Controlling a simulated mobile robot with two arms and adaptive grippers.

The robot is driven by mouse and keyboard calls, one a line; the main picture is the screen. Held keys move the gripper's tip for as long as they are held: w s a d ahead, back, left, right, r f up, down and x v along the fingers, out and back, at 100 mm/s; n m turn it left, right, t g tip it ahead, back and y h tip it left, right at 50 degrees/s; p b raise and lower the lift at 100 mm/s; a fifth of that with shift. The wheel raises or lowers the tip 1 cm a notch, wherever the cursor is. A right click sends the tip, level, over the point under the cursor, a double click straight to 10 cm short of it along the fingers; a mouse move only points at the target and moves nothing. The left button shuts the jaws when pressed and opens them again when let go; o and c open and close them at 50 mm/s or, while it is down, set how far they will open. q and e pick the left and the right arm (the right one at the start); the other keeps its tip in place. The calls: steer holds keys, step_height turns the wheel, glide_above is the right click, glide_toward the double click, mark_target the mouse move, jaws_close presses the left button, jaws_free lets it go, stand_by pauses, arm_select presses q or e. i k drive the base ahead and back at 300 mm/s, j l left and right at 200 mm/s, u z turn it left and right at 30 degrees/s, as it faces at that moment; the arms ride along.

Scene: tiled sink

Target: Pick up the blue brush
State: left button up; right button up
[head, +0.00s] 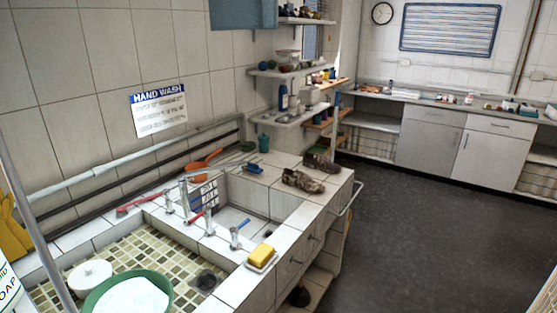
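A small blue object that looks like the blue brush (253,168) lies on the white tiled counter (279,177) behind the far sink basin. It is small in the head view, so its bristles cannot be made out. Neither my left nor my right gripper shows in this view.
Shoes (303,181) stand right of the blue object. Taps (184,199) rise between the basins. A yellow sponge (262,254) and green bowl (128,293) are nearer. Dark floor (430,230) at right is clear.

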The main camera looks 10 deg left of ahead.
mark_target(253, 169)
steer(key=u, duration=1.3)
steer(key=i+l+u, duration=0.15)
steer(key=l+u, duration=1.1)
steer(key=i, duration=0.05)
